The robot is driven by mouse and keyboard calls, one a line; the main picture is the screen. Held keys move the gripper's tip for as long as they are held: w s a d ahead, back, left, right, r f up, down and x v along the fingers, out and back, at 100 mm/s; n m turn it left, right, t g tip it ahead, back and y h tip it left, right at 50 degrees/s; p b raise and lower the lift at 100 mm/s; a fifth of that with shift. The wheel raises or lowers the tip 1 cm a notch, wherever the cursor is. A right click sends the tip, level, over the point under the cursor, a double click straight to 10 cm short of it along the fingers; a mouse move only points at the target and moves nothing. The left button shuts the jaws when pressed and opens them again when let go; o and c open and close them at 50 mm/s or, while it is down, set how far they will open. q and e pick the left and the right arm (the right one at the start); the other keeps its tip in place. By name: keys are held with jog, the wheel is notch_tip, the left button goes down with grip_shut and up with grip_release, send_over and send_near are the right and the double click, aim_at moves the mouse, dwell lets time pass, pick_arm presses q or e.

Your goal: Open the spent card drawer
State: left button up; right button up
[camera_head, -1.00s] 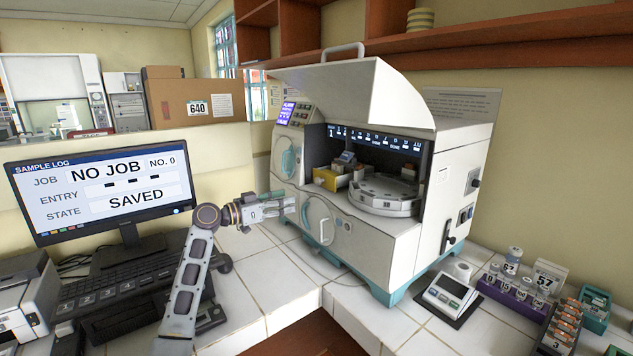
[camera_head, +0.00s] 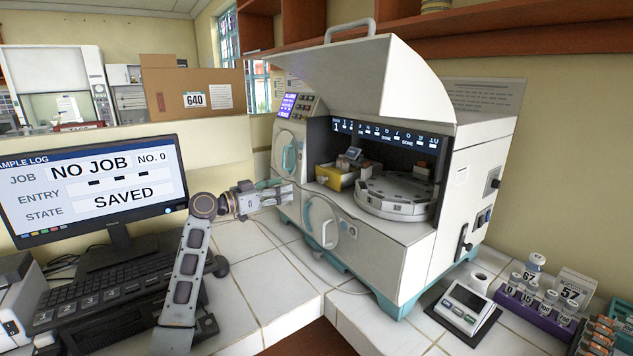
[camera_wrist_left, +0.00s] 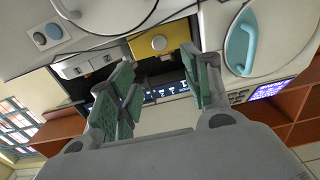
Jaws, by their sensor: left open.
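The white incubator (camera_head: 390,245) stands on the tiled bench with its hood raised. A yellow drawer-like box with a round knob (camera_head: 340,178) sits inside at the left; it also shows in the wrist view (camera_wrist_left: 160,43). I cannot tell whether it is the spent card drawer. Two round doors are on the front: an upper one with a teal handle (camera_head: 289,155) and a lower one with a pale handle (camera_head: 327,232). My left gripper (camera_head: 286,193) is open and empty in front of the left side, between the doors' heights. My right gripper is not in view.
A grey carousel (camera_head: 396,192) sits right of the yellow box. The raised hood (camera_head: 370,80) overhangs the opening. A monitor (camera_head: 95,185) and keyboard (camera_head: 100,300) stand left of my arm. A small meter (camera_head: 463,308) and a purple vial rack (camera_head: 535,312) are at the right.

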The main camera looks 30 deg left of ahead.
pick_arm(q)
jog(key=shift+w, duration=0.95)
jog(key=p, duration=0.2)
send_near(320, 179)
jog(key=w, duration=0.3)
jog(key=x, duration=0.4)
jog(key=shift+w+d, duration=0.2)
jog(key=shift+d, duration=0.35)
jog(key=shift+w+d, duration=0.2)
jog(key=shift+w, duration=0.35)
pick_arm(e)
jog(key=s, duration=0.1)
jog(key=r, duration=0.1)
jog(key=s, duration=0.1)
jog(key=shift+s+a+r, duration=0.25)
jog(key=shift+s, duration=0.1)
pick_arm(q)
jog(key=shift+f, duration=0.1)
jog(key=shift+c, duration=0.3)
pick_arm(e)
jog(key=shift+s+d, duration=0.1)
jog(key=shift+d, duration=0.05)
pick_arm(q)
grip_shut()
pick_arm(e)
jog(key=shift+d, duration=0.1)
